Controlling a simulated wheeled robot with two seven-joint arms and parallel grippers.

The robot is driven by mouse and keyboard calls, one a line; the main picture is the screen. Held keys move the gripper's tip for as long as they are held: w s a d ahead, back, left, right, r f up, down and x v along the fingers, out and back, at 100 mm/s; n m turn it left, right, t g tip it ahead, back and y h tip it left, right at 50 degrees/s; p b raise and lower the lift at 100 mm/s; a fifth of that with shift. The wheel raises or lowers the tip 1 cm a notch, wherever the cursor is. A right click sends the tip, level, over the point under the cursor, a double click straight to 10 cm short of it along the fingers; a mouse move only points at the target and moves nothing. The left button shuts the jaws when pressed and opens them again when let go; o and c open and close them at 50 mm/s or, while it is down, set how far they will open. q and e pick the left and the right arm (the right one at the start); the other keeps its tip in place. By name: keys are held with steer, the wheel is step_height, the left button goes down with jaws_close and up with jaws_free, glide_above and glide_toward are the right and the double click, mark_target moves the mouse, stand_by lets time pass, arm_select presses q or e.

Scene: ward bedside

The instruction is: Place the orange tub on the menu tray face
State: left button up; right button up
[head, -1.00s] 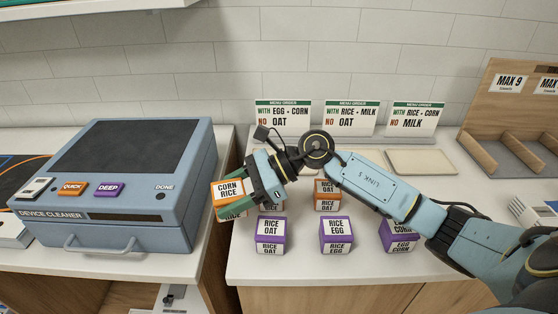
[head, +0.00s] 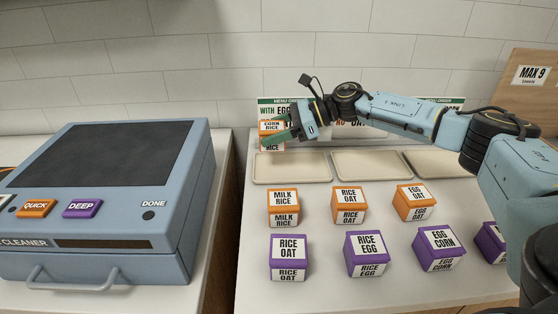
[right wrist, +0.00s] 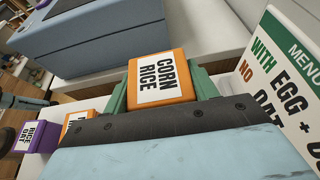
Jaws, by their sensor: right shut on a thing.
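My right gripper (head: 274,135) is shut on an orange tub (head: 270,129) labelled CORN RICE. It holds the tub up near the left menu card (head: 266,112), over the back left part of the left tray (head: 292,178). The right wrist view shows the tub (right wrist: 160,80) between the green fingers, label up, with the card (right wrist: 285,75) reading WITH EGG + CORN, NO OAT beside it. The middle tray (head: 360,177) and right tray (head: 440,173) look empty. My arm partly hides the menu cards. My left gripper is out of view.
Orange tubs MILK RICE (head: 284,208), RICE OAT (head: 349,205) and EGG OAT (head: 414,202) stand in front of the trays. Several purple tubs, including RICE EGG (head: 368,254), stand nearer me. A blue device cleaner (head: 100,200) is at left. A wooden MAX 9 bin (head: 535,95) is at back right.

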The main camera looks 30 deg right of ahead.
step_height(320, 180, down, 2)
steer(key=shift+w, duration=0.1)
step_height(320, 180, down, 4)
steer(key=shift+f+b, duration=0.25)
steer(key=shift+b, duration=0.25)
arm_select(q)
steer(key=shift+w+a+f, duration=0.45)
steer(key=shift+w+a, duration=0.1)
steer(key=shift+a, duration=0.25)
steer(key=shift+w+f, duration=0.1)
arm_select(e)
steer(key=shift+f, duration=0.15)
